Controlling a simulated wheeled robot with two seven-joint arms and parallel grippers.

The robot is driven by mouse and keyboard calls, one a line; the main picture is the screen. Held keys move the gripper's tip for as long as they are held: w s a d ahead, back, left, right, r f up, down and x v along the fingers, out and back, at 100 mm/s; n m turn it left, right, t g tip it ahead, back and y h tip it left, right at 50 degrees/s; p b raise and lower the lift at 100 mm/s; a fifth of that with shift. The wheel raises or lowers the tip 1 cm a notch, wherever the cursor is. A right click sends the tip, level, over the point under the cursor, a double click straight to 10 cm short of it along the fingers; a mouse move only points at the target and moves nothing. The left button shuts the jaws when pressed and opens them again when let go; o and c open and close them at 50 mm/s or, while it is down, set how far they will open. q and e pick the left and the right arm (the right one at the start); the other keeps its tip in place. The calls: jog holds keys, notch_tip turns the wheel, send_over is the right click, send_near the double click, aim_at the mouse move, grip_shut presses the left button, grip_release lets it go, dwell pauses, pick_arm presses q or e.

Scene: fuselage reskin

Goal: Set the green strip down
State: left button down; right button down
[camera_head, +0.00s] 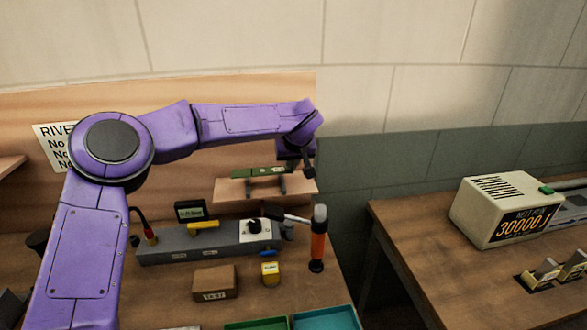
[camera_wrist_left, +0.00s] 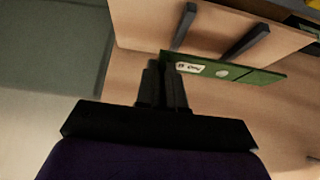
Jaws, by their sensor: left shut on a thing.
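The green strip (camera_head: 258,172) is long and thin, with a white label and a pale round spot that show in the left wrist view (camera_wrist_left: 245,74). My left gripper (camera_head: 308,172) is at the strip's right end in the head view. In the left wrist view its two dark fingers (camera_wrist_left: 164,84) are shut on the strip's end. The strip is level or nearly so, close to two dark pegs (camera_wrist_left: 246,42) on the wooden wall shelf (camera_head: 230,190). I cannot tell whether it touches the pegs. My right gripper is not in view.
Below the shelf, a grey fixture (camera_head: 190,252) with a knob and small display stands on the bench, beside an orange-handled hammer (camera_head: 318,245). A cardboard box (camera_head: 214,283), yellow item (camera_head: 270,271) and teal tray (camera_head: 325,318) are nearer. A beige device (camera_head: 500,205) sits on the right table.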

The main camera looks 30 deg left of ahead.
pick_arm(q)
jog(key=shift+w+d+f, duration=0.1)
jog(key=shift+w+f, duration=0.1)
jog(key=shift+f, duration=0.1)
notch_tip(320, 180, down, 2)
jog(key=shift+d+f, duration=0.15)
jog(key=shift+f, duration=0.1)
jog(key=shift+w+f, duration=0.1)
jog(key=shift+f, duration=0.25)
jog(key=shift+f+p, duration=0.25)
jog(key=shift+p, duration=0.15)
jog(key=c, duration=1.2)
grip_release()
jog(key=shift+f, duration=0.1)
jog(key=shift+c, duration=0.2)
jog(key=b+v, duration=0.2)
jog(key=v, duration=1)
jog(key=shift+r, duration=0.4)
